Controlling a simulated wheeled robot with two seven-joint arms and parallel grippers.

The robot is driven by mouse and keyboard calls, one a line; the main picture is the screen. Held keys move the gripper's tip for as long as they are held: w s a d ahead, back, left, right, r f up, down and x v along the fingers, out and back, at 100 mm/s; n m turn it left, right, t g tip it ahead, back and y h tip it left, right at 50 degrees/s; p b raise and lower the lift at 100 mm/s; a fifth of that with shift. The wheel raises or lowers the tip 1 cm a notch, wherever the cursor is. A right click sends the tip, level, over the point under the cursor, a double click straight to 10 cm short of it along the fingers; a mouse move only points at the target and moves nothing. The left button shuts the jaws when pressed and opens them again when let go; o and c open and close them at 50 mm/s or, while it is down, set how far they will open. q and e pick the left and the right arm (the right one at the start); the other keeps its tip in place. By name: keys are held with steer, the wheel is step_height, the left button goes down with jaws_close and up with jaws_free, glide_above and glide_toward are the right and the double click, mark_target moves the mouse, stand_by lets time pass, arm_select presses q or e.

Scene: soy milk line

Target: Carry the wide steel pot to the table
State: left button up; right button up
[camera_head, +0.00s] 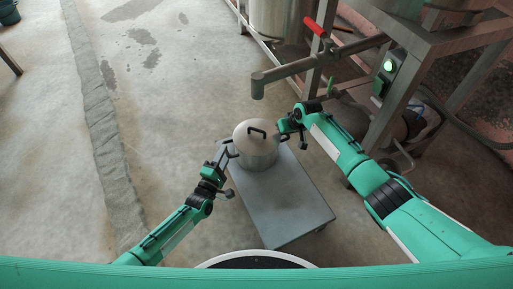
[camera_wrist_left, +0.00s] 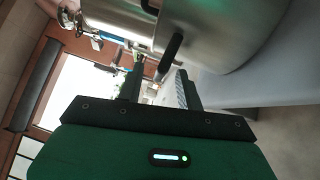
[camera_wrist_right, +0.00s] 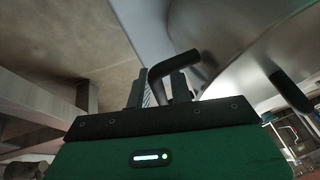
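The wide steel pot (camera_head: 257,158), lidded with a black lid handle, stands upright on a low grey table (camera_head: 290,205). My left gripper (camera_head: 226,158) is at the pot's left side. In the left wrist view its fingers (camera_wrist_left: 160,88) are apart, with a black side handle (camera_wrist_left: 171,54) just beyond and between them. My right gripper (camera_head: 284,128) is at the pot's upper right. In the right wrist view its fingers (camera_wrist_right: 158,90) look apart, with the bent black handle (camera_wrist_right: 170,65) reaching between them; any contact is unclear.
A steel pipe with a spout (camera_head: 258,86) and red lever (camera_head: 315,27) reaches over just behind the pot. A steel frame with a green-lit switch box (camera_head: 389,67) stands at the right.

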arm_select(q)
steer(key=shift+w, duration=0.2)
arm_select(e)
steer(key=shift+f, duration=0.15)
arm_select(q)
steer(key=c, duration=0.6)
arm_select(e)
jaws_close()
arm_select(q)
jaws_close()
stand_by(0.3)
steer(key=shift+r, duration=0.2)
arm_select(e)
steer(key=shift+w+r, duration=0.1)
steer(key=shift+r, duration=0.1)
